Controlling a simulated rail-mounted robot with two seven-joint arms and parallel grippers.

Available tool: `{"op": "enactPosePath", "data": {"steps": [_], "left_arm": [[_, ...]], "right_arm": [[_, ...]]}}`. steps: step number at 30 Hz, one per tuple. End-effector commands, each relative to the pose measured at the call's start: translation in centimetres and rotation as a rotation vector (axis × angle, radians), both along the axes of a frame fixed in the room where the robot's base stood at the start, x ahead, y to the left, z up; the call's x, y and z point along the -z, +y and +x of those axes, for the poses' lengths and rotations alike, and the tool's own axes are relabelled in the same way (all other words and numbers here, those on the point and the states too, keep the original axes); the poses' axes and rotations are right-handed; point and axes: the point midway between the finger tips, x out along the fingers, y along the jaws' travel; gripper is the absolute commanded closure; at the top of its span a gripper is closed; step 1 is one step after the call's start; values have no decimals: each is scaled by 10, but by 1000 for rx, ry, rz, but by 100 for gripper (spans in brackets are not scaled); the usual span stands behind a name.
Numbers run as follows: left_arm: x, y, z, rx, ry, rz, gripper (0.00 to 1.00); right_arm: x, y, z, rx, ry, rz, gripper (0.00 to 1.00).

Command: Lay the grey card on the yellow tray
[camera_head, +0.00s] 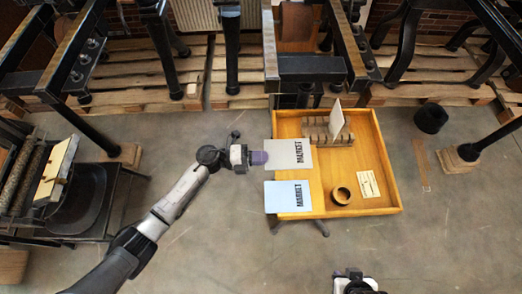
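The grey card (290,154), printed with dark letters, is at the left side of the yellow tray (386,152) and overlaps its left edge. Whether it touches the tray or is held just above it is unclear. My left gripper (260,157), with purple fingertips, is at the card's left edge. Its fingers look close together at the card, but I cannot tell whether they are shut on it. My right gripper (355,284) is at the bottom edge, away from the tray, partly cut off. Its fingers are not clear.
A light blue card (282,197) juts over the tray's left edge below the grey card. The tray also holds a slotted wooden rack (341,140) with an upright card (336,118), a small round bowl (341,195) and a paper label (368,184). Black presses stand behind.

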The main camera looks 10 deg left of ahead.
Motion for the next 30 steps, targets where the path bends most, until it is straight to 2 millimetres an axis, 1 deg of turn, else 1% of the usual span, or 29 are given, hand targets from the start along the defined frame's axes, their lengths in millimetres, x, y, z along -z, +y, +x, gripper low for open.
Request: {"op": "enactPosePath", "data": {"steps": [11,24,30], "left_arm": [[20,0,0,1,1,-1,100],[60,0,0,1,1,0,100],[73,0,0,1,0,0,100]], "right_arm": [[17,-1,0,-2,0,-3,68],[53,-3,0,-7,-1,-11,68],[64,-2,0,-6,0,-8,68]]}}
